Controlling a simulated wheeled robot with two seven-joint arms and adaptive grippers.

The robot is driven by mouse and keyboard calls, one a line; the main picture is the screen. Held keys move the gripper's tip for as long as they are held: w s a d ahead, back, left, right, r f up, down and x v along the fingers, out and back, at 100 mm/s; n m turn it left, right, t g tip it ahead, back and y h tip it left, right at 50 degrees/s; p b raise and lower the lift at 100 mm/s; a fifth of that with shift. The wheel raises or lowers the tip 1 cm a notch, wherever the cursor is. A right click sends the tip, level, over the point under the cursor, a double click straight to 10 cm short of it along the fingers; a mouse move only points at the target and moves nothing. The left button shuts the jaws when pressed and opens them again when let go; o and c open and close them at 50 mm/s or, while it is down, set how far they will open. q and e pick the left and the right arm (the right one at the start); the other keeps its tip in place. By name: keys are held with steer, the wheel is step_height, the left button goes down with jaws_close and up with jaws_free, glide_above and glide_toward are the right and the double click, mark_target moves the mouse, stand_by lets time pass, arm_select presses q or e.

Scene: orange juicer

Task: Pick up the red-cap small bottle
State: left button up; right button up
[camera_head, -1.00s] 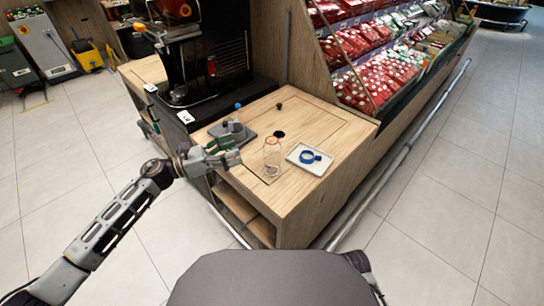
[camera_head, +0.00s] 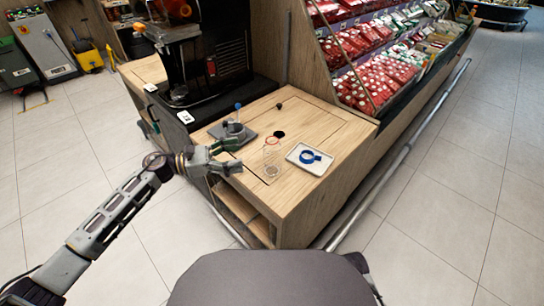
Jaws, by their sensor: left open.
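A small clear bottle with a red ring at its top (camera_head: 272,160) stands upright on the wooden counter (camera_head: 318,118). My left gripper (camera_head: 241,151) is just left of the bottle, its fingers spread and pointing toward it. The gripper is open and empty, with a small gap between it and the bottle in this view. My right gripper is out of view.
A white tray with a blue ring (camera_head: 305,157) lies right of the bottle. A grey stand with a blue-topped item (camera_head: 236,124) is behind my left gripper. The black juicer machine (camera_head: 205,55) stands at the back left. Shelves of red packets (camera_head: 385,75) are behind the counter.

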mark_target(271, 148)
arm_select(q)
steer(key=x, duration=0.6)
steer(key=shift+d, duration=0.25)
steer(key=shift+d, duration=0.1)
steer(key=shift+x, duration=2.5)
steer(key=shift+w, duration=0.2)
steer(key=shift+c, duration=0.2)
steer(key=c, duration=0.9)
